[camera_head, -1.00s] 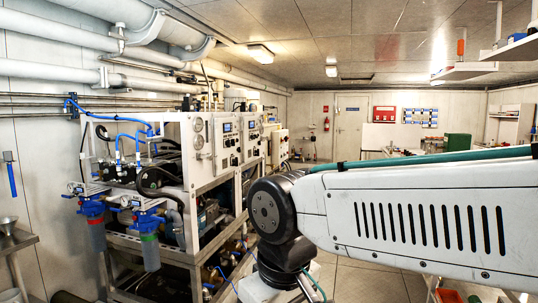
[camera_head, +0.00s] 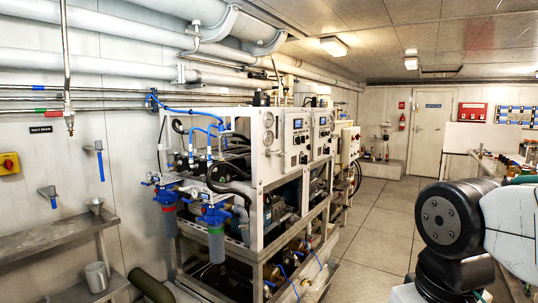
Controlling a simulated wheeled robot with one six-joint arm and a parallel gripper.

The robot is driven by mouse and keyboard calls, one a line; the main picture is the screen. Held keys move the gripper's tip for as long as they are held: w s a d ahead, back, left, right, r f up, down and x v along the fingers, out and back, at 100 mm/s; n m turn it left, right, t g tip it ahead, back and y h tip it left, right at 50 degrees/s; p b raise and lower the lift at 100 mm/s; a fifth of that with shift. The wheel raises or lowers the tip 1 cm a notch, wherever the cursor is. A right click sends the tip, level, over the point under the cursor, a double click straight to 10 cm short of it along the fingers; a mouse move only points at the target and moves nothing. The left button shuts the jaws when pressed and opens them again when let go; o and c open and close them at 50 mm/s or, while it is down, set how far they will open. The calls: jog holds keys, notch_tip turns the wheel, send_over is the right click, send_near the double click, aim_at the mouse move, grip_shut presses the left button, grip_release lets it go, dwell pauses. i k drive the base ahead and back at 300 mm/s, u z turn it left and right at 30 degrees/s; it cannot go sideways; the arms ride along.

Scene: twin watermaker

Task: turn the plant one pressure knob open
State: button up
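A watermaker plant (camera_head: 262,165) in a white frame stands left of centre. Its front panel (camera_head: 297,138) faces right and carries round gauges (camera_head: 268,128), a small blue display and dark knobs. I cannot tell which knob is the plant one pressure knob at this size. A second similar panel (camera_head: 322,130) sits just behind it. Part of my arm (camera_head: 450,225) shows at the lower right, well apart from the panels. My gripper is outside the picture.
Two filter housings (camera_head: 214,225) hang at the plant's front left corner. The floor (camera_head: 375,235) between the plant and my arm is clear.

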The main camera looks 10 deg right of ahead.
aim_at(278, 154)
jog(key=z, duration=1.35)
jog(key=i, duration=1.05)
jog(key=u, duration=1.65)
